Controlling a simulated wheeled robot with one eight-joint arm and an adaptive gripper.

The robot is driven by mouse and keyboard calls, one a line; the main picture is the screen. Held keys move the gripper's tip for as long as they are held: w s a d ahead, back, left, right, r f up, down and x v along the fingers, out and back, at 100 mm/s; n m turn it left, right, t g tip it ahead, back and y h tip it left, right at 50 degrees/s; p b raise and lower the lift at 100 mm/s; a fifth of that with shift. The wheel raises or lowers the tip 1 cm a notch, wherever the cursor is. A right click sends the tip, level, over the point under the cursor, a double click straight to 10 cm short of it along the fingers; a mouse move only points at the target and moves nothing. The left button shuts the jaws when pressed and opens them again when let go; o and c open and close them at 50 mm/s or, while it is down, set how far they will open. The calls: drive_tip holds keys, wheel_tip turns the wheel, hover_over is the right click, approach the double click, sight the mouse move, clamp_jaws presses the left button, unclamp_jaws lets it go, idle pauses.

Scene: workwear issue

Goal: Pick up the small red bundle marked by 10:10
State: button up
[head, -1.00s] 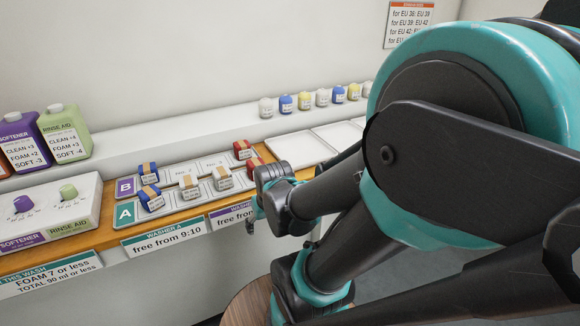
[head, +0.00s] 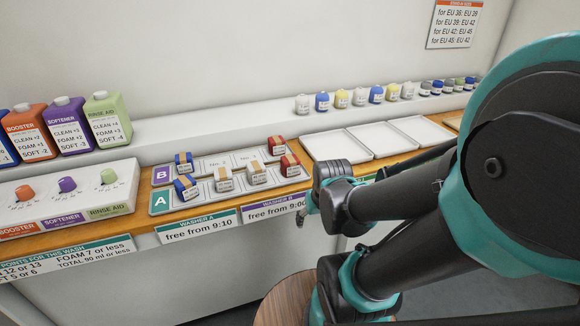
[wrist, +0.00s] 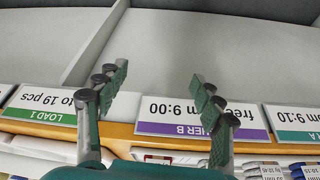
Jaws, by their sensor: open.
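Two small red bundles stand at the right end of the bundle trays in the head view: a rear one (head: 277,145) and a front one (head: 290,165). Their labels are too small to read there, so I cannot tell which is marked by 10:10. My gripper (head: 311,204) is just right of and in front of the front red bundle, partly hidden by my wrist. In the wrist view my gripper (wrist: 158,92) has its fingers spread with nothing between them. A small red patch (wrist: 155,158) shows at the bottom edge there, partly cut off.
Blue bundles (head: 184,162) and white bundles (head: 223,179) share the trays left of the red ones. Empty white trays (head: 336,146) lie to the right. The shelf behind carries several small bottles (head: 322,101). A purple WASHER B sign (head: 272,208) fronts the counter edge.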

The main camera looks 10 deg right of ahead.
drive_tip(key=shift+o, duration=0.3)
drive_tip(key=shift+o, duration=0.3)
drive_tip(key=shift+w+r, duration=0.1)
drive_tip(key=n+g+h, duration=0.3)
drive_tip(key=n+h, duration=0.1)
drive_tip(key=n, duration=1.6)
approach(289, 159)
drive_tip(key=shift+h, duration=0.3)
drive_tip(key=x, duration=0.5)
drive_tip(key=shift+w+d+f, duration=0.1)
drive_tip(key=shift+w+f, duration=0.2)
drive_tip(key=shift+w, duration=0.05)
drive_tip(key=shift+s+a+x, duration=0.1)
drive_tip(key=shift+s+x, duration=0.05)
drive_tip(key=shift+x, duration=1.25)
drive_tip(key=shift+s+a+x, duration=0.1)
drive_tip(key=shift+s+x, duration=0.05)
drive_tip(key=shift+x, duration=1.25)
drive_tip(key=shift+f, duration=0.1)
drive_tip(key=shift+c, duration=0.4)
drive_tip(key=c, duration=1.2)
